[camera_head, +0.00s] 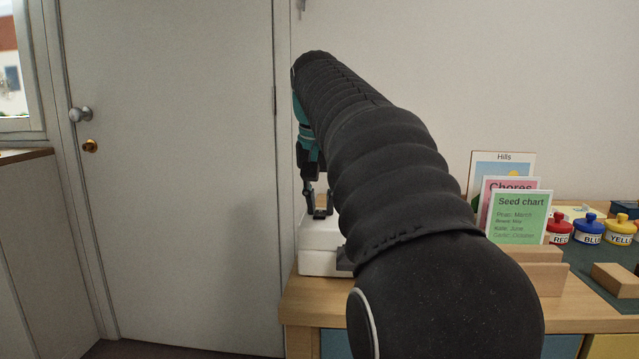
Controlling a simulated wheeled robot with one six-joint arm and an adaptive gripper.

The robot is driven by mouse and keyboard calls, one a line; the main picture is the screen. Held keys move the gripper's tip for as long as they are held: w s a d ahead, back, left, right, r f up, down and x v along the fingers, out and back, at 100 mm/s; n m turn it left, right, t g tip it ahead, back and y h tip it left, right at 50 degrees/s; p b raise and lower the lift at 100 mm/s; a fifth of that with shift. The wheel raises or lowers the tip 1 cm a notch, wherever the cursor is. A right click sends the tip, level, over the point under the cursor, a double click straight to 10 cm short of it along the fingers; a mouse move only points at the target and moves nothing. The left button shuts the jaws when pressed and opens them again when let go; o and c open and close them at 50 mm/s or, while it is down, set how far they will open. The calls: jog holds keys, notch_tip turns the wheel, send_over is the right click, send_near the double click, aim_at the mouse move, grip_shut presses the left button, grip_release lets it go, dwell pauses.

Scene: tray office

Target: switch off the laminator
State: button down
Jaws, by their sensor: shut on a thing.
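A white boxy machine, which I take to be the laminator (318,262), stands at the left end of the wooden cabinet top. My black arm hides its right side and much of its top. My gripper (319,213) points down over the top of the white machine, its dark fingers at the machine's upper surface. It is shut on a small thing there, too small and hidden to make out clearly. The switch itself cannot be told apart in this view, nor its setting.
Right of my arm stand cards in a wooden holder (531,272), the front one a green seed chart (518,217). Beyond are red (558,230), blue (588,229) and yellow (620,229) labelled pots and a wooden block (616,278). A closed door (175,170) is at left.

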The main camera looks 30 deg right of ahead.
aim_at(319, 213)
jog(key=g+p, duration=0.1)
jog(key=p, duration=0.1)
jog(key=shift+w+r+y+p, duration=0.15)
jog(key=shift+y+p, duration=0.15)
jog(key=shift+p, duration=0.05)
jog(key=shift+f, duration=0.2)
jog(key=c, duration=1)
grip_release()
jog(key=shift+r, duration=0.1)
jog(key=shift+s+a+r, duration=0.15)
jog(key=shift+s+r, duration=0.05)
jog(key=shift+r, duration=1.6)
jog(key=shift+s+a+r, duration=0.1)
jog(key=shift+s+r, duration=0.05)
jog(key=shift+r, duration=1.65)
